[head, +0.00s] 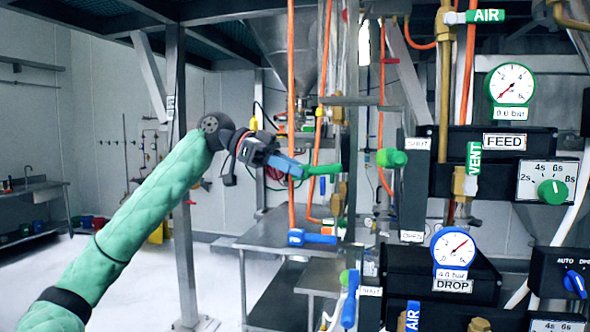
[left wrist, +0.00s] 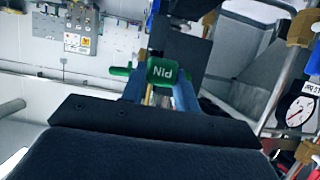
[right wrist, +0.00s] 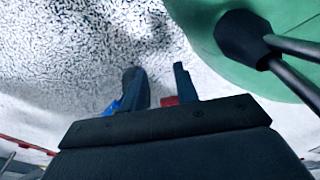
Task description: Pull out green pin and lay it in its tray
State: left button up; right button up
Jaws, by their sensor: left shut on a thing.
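The green pin (left wrist: 162,72), with its handle marked PIN, sits between the blue fingers of my left gripper (left wrist: 160,92) in the left wrist view. In the head view my left gripper (head: 302,171) is shut on this green handle (head: 326,170) beside the upright frame of the sifter. Whether the pin's shaft is inside a socket is hidden. My right gripper (right wrist: 158,90) shows only in the right wrist view, with its fingers apart over the pale floor. A small red patch lies by its right finger. I cannot make out the pin's tray.
A blue handle (head: 312,238) is below the left gripper. A green knob (head: 391,158) is to its right. Control boxes, the FEED gauge (head: 510,84) and the DROP gauge (head: 453,248) crowd the right side. Steel tables (head: 268,240) stand below. Orange hoses hang near the gripper. The left floor is open.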

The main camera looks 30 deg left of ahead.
pick_arm(q)
jog(key=s+a+b, duration=0.2)
jog(key=a, duration=0.4)
jog(key=shift+a+b, duration=0.3)
jog(key=shift+a, duration=0.05)
dwell(0.8)
jog(key=shift+w+r, duration=0.1)
notch_tip(320, 180, up, 18)
jog(key=p, duration=1.4)
dwell(1.9)
dwell(0.4)
jog(key=shift+d, duration=0.1)
